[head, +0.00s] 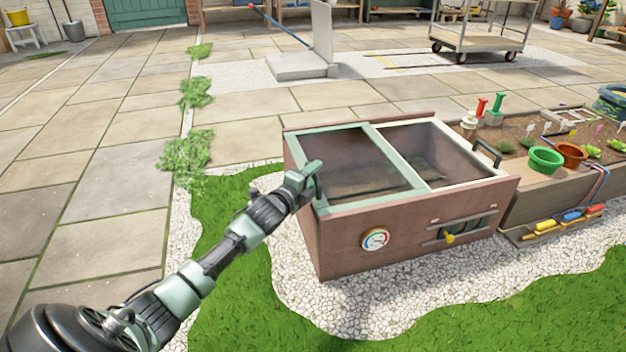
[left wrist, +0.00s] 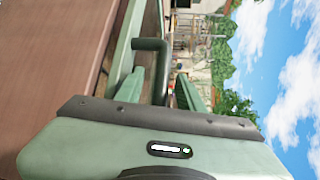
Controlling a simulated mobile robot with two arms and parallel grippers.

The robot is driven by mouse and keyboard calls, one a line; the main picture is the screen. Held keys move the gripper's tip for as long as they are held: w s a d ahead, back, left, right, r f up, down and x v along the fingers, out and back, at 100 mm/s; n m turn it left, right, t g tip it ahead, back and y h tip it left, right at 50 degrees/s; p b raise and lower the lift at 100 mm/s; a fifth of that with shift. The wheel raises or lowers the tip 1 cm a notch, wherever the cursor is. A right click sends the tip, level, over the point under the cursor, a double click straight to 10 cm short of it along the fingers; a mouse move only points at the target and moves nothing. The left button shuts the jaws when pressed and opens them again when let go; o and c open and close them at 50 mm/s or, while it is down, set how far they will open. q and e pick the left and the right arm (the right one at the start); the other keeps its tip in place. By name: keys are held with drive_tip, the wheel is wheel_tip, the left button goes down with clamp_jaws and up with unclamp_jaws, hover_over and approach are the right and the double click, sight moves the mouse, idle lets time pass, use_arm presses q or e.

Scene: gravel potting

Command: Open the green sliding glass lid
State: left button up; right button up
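The green-framed sliding glass lid (head: 398,156) lies over the left half of a brown wooden cold frame (head: 345,240). Its dark green bar handle stands at the lid's left side. My left gripper (head: 309,181) is at this handle. In the left wrist view, the handle (left wrist: 158,68) stands between the two fingers of my left gripper (left wrist: 158,92). The fingers are spread, with a gap visible beside the handle. The head view does not show the fingers clearly. My right gripper is not in view.
A white-framed pane (head: 455,187) with a dark handle (head: 487,153) covers the right half. A round gauge (head: 375,239) is on the front wall. A planter with pots (head: 545,160) adjoins at right. Gravel and grass surround the box; paving at left is open.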

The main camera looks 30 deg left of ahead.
use_arm(q)
clamp_jaws()
idle(1.5)
